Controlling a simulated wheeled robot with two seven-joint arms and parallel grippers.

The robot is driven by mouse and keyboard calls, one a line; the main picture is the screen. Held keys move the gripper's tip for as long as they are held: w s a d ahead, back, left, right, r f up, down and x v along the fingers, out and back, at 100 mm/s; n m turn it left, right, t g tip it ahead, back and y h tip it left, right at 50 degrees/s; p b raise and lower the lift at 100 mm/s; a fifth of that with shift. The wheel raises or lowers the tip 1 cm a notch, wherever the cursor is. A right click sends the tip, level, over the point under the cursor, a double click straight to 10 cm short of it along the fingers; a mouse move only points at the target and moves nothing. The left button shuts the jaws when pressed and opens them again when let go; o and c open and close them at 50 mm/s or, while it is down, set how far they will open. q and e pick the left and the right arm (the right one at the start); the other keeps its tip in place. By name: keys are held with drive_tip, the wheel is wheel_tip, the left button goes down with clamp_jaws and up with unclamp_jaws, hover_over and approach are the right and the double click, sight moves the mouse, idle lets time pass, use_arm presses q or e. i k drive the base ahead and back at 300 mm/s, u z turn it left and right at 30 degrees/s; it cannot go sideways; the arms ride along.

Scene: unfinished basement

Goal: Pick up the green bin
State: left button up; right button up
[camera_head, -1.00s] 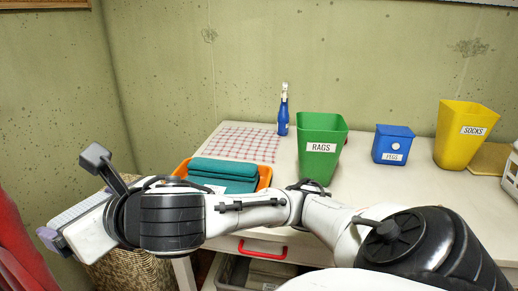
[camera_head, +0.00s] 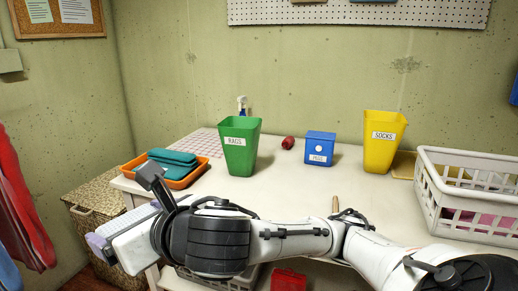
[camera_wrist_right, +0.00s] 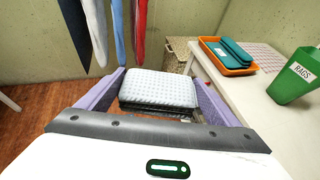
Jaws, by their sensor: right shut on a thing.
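The green bin (camera_head: 241,155), labelled RAGS, stands upright on the white table (camera_head: 300,185). It also shows at the right edge of the right wrist view (camera_wrist_right: 290,82), partly cut off. My right gripper (camera_head: 126,222) is off the table's left front side, well apart from the bin. Its purple fingers are shut on a grey-white textured block (camera_wrist_right: 160,88), which looks like a folded stack; I cannot tell what it is. My right arm crosses in front of the table. My left gripper is not in view.
An orange tray (camera_head: 183,183) with teal folded cloths is left of the green bin. A spray bottle (camera_head: 242,104) stands behind it. To the right are a red item (camera_head: 288,143), blue bin (camera_head: 319,147), yellow bin (camera_head: 381,148) and white basket (camera_head: 425,200). Hanging clothes (camera_head: 20,205) are at left.

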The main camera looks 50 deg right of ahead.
sight(240, 136)
drive_tip(key=z, duration=1.25)
